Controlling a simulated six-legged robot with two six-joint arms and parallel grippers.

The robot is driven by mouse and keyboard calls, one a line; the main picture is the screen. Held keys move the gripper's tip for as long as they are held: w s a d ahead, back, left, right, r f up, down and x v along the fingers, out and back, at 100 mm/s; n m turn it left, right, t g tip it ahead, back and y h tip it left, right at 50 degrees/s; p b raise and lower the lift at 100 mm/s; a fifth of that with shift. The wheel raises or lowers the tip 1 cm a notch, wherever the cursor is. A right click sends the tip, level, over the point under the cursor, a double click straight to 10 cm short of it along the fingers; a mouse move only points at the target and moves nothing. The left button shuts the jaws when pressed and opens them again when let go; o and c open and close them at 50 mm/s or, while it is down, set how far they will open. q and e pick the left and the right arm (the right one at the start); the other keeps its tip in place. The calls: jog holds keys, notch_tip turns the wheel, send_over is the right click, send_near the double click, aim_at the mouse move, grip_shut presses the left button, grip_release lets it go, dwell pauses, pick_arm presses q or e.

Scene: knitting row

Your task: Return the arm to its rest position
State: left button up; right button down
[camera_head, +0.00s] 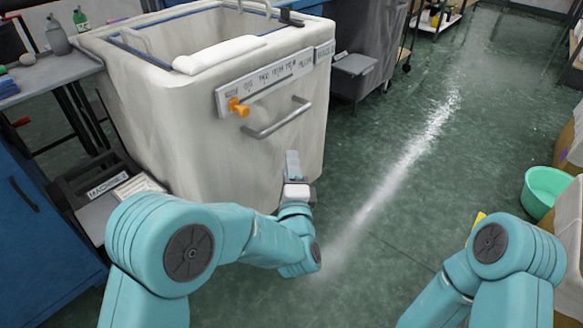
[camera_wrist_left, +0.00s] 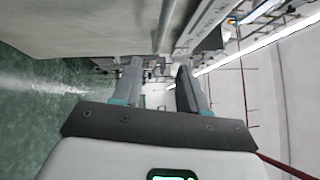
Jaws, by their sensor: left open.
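My left gripper (camera_head: 293,165) points up in front of the lower right part of a large cream tub-like machine (camera_head: 180,130). In the left wrist view its two fingers (camera_wrist_left: 160,85) stand apart with nothing between them. The machine's grey bar handle (camera_head: 278,120) is above and left of the gripper, apart from it. My left arm comes in from the lower left and is bent at the elbow. My right arm shows at the lower right, and its gripper is not clearly visible.
An orange knob (camera_head: 238,107) sits on the machine's labelled front strip (camera_head: 270,80). A blue cabinet (camera_head: 40,230) and a tray labelled "MACHINE" (camera_head: 105,186) stand at the left. A green basin (camera_head: 545,188) is at the right. The wet green floor (camera_head: 390,170) between is clear.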

pick_arm(q)
jog(key=shift+s, duration=0.1)
jog(key=a+f+n+g+y, duration=0.1)
jog(key=a+f+g+y, duration=0.2)
jog(key=a+f, duration=0.95)
jog(key=s+a+f+n+g+h, duration=0.3)
jog(key=s+f+n+g+h, duration=0.45)
jog(key=s+f, duration=1)
jog(key=s+d+f+n+g+h, duration=0.1)
jog(key=s+d+f+n+g, duration=0.2)
jog(key=s+n, duration=0.35)
jog(key=s+d+f+n+g+h, duration=0.1)
jog(key=s+d+n+g, duration=0.2)
jog(key=s+n+g, duration=0.4)
notch_tip(320, 180, up, 25)
jog(key=s+m+t+p, duration=0.1)
jog(key=p, duration=2.3)
jog(key=shift+a+f+m, duration=0.15)
jog(key=shift+m, duration=0.15)
